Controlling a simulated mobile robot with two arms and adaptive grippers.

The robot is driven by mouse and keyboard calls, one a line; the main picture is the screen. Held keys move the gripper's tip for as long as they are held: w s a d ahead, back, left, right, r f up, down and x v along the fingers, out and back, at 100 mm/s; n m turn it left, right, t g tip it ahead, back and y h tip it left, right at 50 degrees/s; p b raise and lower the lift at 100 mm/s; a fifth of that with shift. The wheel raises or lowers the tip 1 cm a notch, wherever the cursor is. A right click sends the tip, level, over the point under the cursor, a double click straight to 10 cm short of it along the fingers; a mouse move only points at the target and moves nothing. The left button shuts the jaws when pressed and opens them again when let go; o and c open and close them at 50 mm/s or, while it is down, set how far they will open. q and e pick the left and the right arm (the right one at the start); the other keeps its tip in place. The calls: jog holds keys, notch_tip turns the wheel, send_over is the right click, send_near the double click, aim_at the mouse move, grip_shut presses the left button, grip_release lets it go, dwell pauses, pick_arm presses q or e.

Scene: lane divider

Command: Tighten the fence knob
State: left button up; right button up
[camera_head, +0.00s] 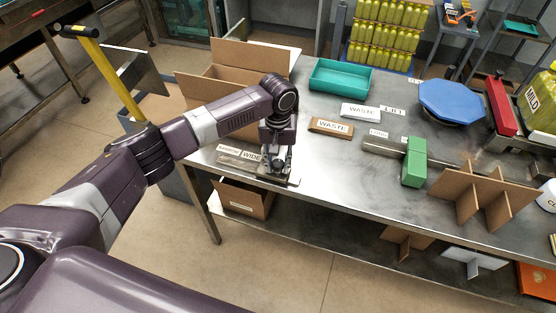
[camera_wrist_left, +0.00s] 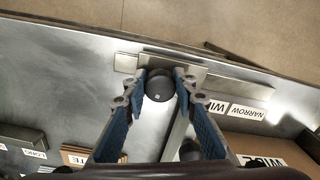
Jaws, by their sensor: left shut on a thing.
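The fence knob (camera_wrist_left: 159,86) is a round dark cap. It sits on the metal fence (camera_wrist_left: 215,80), a flat grey bar near the table edge. My left gripper (camera_wrist_left: 161,80) points down at it, with blue-padded fingers shut on the knob's two sides. In the head view my left gripper (camera_head: 277,163) is low over the fence at the table's near-left corner and hides the knob. The labels WIDE (camera_wrist_left: 218,106) and NARROW (camera_wrist_left: 248,114) lie beside the fence. My right gripper is not in view.
An open cardboard box (camera_head: 225,85) stands behind my left arm. A teal tray (camera_head: 340,76), a blue octagonal piece (camera_head: 458,103), a green block (camera_head: 414,160) and cardboard dividers (camera_head: 480,195) are farther along the metal table (camera_head: 335,180). The table's middle front is clear.

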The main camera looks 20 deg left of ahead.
pick_arm(q)
jog(key=m+p, duration=0.2)
jog(key=m, duration=0.1)
jog(key=shift+r+m, duration=0.15)
jog(key=shift+m, duration=0.15)
jog(key=m+p, duration=0.1)
jog(key=m, duration=0.2)
jog(key=shift+m, duration=0.3)
jog(key=m+p, duration=0.1)
jog(key=m, duration=0.2)
jog(key=shift+w+a+m, duration=0.1)
jog(key=shift+m, duration=0.3)
jog(key=m, duration=0.4)
jog(key=shift+w+m+p, duration=0.15)
jog(key=shift+m+p, duration=0.15)
jog(key=shift+p, duration=0.05)
jog(key=o, duration=0.9)
jog(key=shift+o, duration=1.3)
